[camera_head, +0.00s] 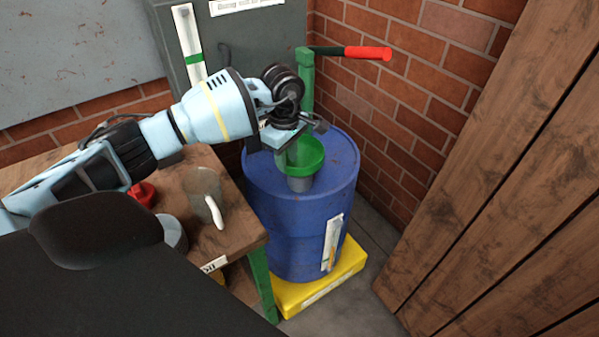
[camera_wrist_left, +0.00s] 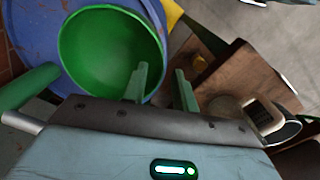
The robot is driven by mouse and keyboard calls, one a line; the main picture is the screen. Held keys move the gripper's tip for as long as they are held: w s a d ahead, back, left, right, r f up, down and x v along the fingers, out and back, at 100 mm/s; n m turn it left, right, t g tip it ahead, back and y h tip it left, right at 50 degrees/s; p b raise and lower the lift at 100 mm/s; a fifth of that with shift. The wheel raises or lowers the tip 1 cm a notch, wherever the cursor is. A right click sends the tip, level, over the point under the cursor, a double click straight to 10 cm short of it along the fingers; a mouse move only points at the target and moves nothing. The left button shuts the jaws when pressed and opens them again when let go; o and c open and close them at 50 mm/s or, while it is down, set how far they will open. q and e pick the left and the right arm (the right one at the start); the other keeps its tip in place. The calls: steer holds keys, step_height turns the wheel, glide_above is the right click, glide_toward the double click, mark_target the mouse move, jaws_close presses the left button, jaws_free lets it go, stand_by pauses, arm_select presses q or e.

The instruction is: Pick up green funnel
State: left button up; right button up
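In the left wrist view the wide bowl of the funnel (camera_wrist_left: 105,45) fills the upper left. My left gripper (camera_head: 292,155) points down at the left side of the funnel; it also shows in the left wrist view (camera_wrist_left: 160,76). Its two fingers are apart, one overlapping the bowl and the other outside the rim. The rim passes between them in the picture; contact cannot be told. My right gripper is out of view.
A green pump with a red handle (camera_head: 368,53) rises behind the funnel. A brick wall and wooden boards (camera_head: 500,200) bound the right. The barrel stands on a yellow base (camera_head: 320,285).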

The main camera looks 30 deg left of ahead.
arm_select(q)
steer(key=shift+f, duration=1.25)
jaws_close()
steer(key=shift+w, duration=0.1)
